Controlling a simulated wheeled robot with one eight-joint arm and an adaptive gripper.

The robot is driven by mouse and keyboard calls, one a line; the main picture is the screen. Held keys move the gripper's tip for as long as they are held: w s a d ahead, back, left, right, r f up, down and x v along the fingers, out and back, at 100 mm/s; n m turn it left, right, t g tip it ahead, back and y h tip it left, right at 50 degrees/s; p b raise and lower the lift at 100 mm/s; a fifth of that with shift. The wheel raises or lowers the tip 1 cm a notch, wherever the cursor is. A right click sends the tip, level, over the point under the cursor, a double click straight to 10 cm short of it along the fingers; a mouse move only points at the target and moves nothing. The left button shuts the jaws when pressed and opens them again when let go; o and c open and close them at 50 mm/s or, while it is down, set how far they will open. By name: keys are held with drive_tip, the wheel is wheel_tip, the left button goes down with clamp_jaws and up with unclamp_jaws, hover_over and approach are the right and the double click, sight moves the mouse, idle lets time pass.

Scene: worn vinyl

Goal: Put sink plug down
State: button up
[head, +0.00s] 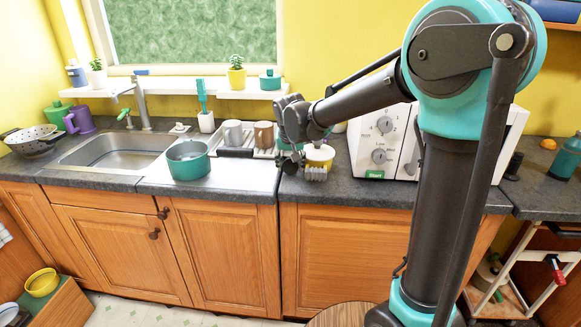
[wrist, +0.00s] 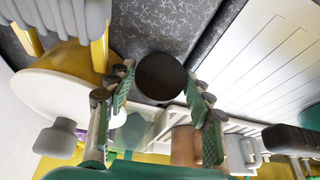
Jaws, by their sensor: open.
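A dark round disc, which looks like the sink plug (wrist: 160,77), lies against the grey speckled countertop in the wrist view, beside the edge of the pale drainboard. My gripper (wrist: 158,92) is open, with its green-padded fingers spread on either side of the disc. I cannot tell whether the fingers touch it. In the head view my gripper (head: 291,157) points down at the counter between the drainboard and the microwave. The plug cannot be made out clearly there.
A yellow and white item with grey bristles (head: 317,163) stands close right of my gripper, before the microwave (head: 381,145). The dish rack with mugs (head: 233,134) and a teal pot (head: 188,160) are left. The sink (head: 115,152) is further left.

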drive_tip(key=shift+w+f, duration=0.1)
drive_tip(key=shift+f, duration=0.2)
drive_tip(key=shift+c, duration=0.4)
drive_tip(key=c, duration=0.9)
drive_tip(key=shift+o, duration=0.2)
drive_tip(key=shift+r, duration=0.15)
